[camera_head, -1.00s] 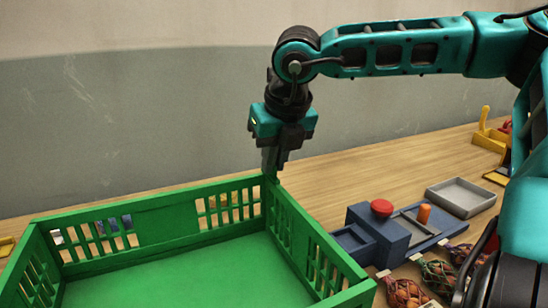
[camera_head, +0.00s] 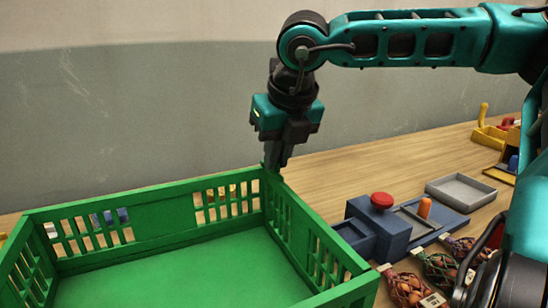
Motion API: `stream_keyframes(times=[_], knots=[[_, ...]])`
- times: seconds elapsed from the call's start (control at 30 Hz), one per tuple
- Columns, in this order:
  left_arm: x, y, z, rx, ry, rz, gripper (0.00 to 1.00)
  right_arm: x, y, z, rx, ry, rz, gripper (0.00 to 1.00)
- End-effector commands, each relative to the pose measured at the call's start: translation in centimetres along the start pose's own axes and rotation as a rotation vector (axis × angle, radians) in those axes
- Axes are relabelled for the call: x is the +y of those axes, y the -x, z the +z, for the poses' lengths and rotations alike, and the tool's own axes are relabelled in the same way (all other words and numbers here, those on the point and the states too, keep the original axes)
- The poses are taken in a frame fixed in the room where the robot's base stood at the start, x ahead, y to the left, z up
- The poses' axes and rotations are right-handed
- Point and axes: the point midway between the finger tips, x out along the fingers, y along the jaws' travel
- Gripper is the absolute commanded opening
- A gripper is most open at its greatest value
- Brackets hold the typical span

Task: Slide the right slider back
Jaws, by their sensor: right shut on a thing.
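A blue block-like device (camera_head: 395,222) stands on the table right of the green crate. It has a red round button (camera_head: 381,200) and an orange knob (camera_head: 425,208) beside a slot, which looks like a slider; I cannot tell whether there is a second slider. My right gripper (camera_head: 273,168) points down at the back right corner of the green crate (camera_head: 150,208). It is shut, apparently on the crate's rim, and is well away from the orange knob. My left gripper is not in view.
A grey shallow tray (camera_head: 461,192) lies behind the device. Net bags (camera_head: 408,288) of round brown things lie in front of it. A yellow holder (camera_head: 490,135) stands at the far right.

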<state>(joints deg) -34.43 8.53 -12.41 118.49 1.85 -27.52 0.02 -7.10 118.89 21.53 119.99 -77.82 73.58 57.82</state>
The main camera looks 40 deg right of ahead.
Motion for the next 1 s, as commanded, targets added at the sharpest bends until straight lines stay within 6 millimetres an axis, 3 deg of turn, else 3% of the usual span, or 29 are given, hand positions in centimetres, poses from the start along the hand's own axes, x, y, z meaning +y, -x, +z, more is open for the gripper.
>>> stream_keyframes(times=[0.2,0.23,0.5,0.8,1.0], knots=[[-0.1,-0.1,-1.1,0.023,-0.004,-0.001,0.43,0.1,0.0,-0.1,0.003,0.003,0.001,0.0],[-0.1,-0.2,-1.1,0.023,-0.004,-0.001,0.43,0.1,0.0,-0.1,0.003,0.003,0.001,0.12],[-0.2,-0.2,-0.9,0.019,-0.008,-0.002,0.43,0.0,0.0,-0.1,0.003,0.002,0.0,0.37],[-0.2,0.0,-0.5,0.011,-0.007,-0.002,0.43,0.0,0.4,0.0,0.001,0.002,0.0,0.37],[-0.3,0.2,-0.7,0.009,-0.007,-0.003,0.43,0.0,3.5,0.1,-0.003,0.002,0.0,0.37]])
